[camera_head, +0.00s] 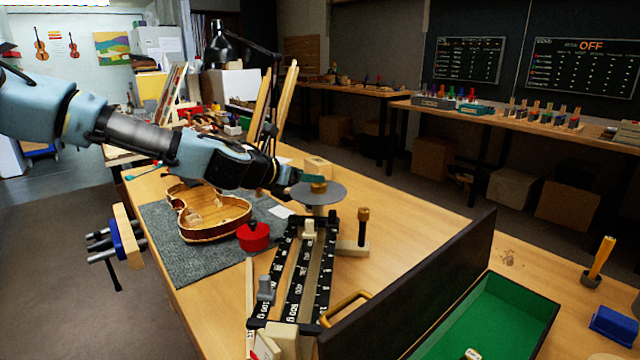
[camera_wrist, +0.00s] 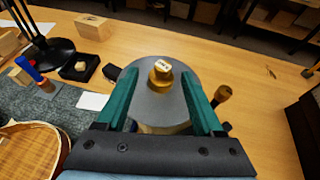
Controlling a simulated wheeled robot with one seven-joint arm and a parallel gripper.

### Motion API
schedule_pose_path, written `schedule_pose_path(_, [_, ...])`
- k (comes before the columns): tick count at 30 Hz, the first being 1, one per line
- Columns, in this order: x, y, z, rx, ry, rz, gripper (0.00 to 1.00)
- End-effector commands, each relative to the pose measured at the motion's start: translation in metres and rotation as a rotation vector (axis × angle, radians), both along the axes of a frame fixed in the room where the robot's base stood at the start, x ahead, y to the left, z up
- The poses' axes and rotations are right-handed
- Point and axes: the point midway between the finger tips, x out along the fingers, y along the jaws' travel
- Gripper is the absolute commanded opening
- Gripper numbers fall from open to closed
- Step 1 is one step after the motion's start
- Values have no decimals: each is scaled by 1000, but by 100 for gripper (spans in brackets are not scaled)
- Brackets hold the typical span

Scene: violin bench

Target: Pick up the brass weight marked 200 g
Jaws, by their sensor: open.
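A brass weight (camera_wrist: 160,75) with a small knob and a pale label on top stands on the round grey pan (camera_wrist: 157,103) of a balance. The label's marking is too small to read. In the head view the weight (camera_head: 319,187) shows on the pan (camera_head: 330,194), at the far end of the black-scaled balance (camera_head: 304,275). My gripper (camera_wrist: 159,82) is open, with its green fingers on either side of the weight and visible gaps between. In the head view my gripper (camera_head: 297,185) is at the pan's left edge.
An open violin body (camera_head: 207,212) lies on a grey mat (camera_head: 190,264), with a red round object (camera_head: 253,237) beside it. A brass-topped post (camera_head: 363,226) stands right of the pan. A black-walled, green-lined tray (camera_head: 505,315) is at lower right. A wooden block (camera_head: 317,166) is behind.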

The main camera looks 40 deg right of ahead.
Motion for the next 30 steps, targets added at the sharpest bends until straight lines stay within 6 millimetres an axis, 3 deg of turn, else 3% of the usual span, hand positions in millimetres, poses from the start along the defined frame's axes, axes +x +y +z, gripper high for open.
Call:
schedule_pose_path(12, [1,-43,-21,0,-1,-2,69])
schedule_pose_path(22, [3,-49,-27,1,-3,-1,69])
schedule_pose_path(30, [3,-49,-26,1,-3,-1,39])
